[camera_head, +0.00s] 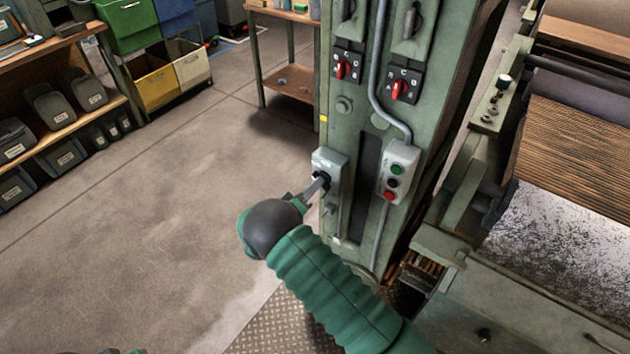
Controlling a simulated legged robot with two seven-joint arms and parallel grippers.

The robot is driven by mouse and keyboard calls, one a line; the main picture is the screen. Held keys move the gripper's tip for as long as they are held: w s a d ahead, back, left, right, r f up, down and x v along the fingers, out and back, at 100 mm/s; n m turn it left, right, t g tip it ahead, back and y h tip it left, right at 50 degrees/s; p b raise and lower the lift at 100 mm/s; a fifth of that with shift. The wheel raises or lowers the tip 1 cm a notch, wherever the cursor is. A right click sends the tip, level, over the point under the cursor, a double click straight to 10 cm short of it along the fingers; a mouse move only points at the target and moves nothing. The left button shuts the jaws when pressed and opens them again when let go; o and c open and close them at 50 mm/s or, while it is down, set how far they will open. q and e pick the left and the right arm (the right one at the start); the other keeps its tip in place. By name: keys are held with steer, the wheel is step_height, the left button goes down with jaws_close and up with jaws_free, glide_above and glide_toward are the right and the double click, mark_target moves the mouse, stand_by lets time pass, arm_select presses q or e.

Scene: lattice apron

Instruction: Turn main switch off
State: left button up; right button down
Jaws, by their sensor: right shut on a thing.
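A small grey-green switch box (328,161) with a dark rotary knob is mounted low on the front of the green machine column (341,134). My right gripper (322,182) reaches in from below and is shut on this knob, its fingers partly covering it. The knob's exact angle and the label text are too small to read. Two red rotary switches sit higher on the column, one on the left (346,68) and one on the right (402,88).
A push-button box (398,172) with green, black and red buttons hangs right of the knob, below a grey conduit (380,80). The machine bed (560,235) fills the right side. Shelves with bins (60,110) stand at left. The floor between is clear.

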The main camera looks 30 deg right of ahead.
steer(key=shift+w+a+f+n+p, duration=0.1)
steer(key=shift+n+p, duration=0.4)
steer(key=shift+n, duration=1.3)
steer(key=shift+w+a+f+n+p, duration=0.1)
steer(key=shift+n+p, duration=0.35)
steer(key=shift+n, duration=1.35)
steer(key=c, duration=1.8)
jaws_free()
steer(key=o, duration=0.3)
steer(key=shift+w+f, duration=0.1)
steer(key=shift+o, duration=0.2)
